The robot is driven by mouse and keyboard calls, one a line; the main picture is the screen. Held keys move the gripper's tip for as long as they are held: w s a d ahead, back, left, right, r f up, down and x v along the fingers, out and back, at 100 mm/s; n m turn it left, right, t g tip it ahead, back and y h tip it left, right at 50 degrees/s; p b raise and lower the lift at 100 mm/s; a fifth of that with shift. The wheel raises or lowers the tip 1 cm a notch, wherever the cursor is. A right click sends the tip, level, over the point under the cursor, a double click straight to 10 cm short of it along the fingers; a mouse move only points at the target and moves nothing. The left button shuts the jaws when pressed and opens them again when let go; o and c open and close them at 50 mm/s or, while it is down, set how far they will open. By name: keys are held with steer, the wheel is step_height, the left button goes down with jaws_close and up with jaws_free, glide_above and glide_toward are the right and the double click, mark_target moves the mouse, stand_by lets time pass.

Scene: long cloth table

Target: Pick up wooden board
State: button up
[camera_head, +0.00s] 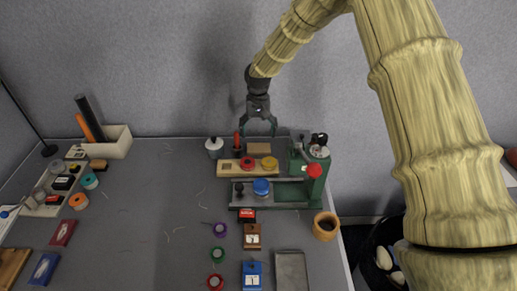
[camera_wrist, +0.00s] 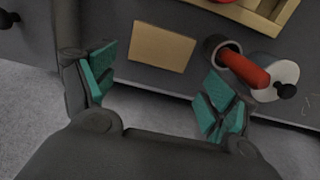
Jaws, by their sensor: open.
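A small plain tan wooden board (camera_head: 259,148) lies flat near the table's back edge. In the wrist view the wooden board (camera_wrist: 162,47) is a bare rectangle, fully visible, ahead of the fingers and roughly centred between them. My gripper (camera_head: 259,130) hangs above the back edge, over or just behind the board; the exact height is hard to tell. In the wrist view my gripper (camera_wrist: 158,92) has its teal-padded fingers wide apart with nothing between them.
A red-handled tool (camera_wrist: 243,68) in a dark holder stands close to the right finger in the wrist view. A silver jar (camera_head: 214,147) is beside it. A wooden tray (camera_head: 228,168) with knobs lies in front of the board. A green machine (camera_head: 296,166) stands right.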

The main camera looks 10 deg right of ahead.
mark_target(259, 146)
steer(key=shift+s+f+p, duration=0.2)
steer(key=shift+f+p, duration=0.85)
steer(key=shift+f, duration=2.1)
steer(key=shift+d, duration=0.1)
steer(key=shift+c, duration=0.4)
steer(key=c, duration=0.6)
